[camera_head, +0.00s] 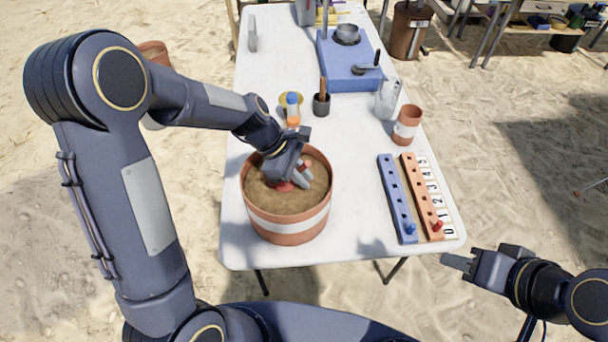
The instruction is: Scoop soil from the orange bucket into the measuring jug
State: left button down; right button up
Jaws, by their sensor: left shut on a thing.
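The orange bucket (288,228) with a white band stands at the near left of the table, filled with brown soil (270,198). My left gripper (299,180) reaches down into the bucket and is shut on a red scoop (285,186). Only small red parts of the scoop show; the gripper hides the rest, so I cannot tell whether it holds soil. A clear jug (387,100), which looks like the measuring jug, stands near the table's right edge, apart from the gripper. My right gripper (458,262) is off the table's near right corner, and its jaw opening is unclear.
An orange-and-white cup (407,126) stands beside the jug. Blue (396,196) and orange (421,192) peg racks lie at the near right. An orange-capped bottle (292,108) and dark holder (321,104) stand behind the bucket. A blue case (338,62) bears a bowl. The table's middle is clear.

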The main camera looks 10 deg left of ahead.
pick_arm(q)
jog(key=r+p, duration=0.2)
jog(key=d+r+p, duration=0.1)
jog(key=r+p, duration=0.4)
jog(key=shift+s+d, duration=0.2)
jog(key=shift+d, duration=0.05)
jog(key=y+p, duration=0.1)
jog(key=y, duration=0.1)
jog(key=d+t+y+p, duration=0.1)
jog(key=y, duration=0.1)
jog(key=f+y+p, duration=0.1)
jog(key=shift+s+d+m+t+y+p, duration=0.25)
jog(key=shift+m+t+y+p, duration=0.05)
jog(key=shift+t+y+p, duration=0.1)
dwell(1.1)
dwell(1.3)
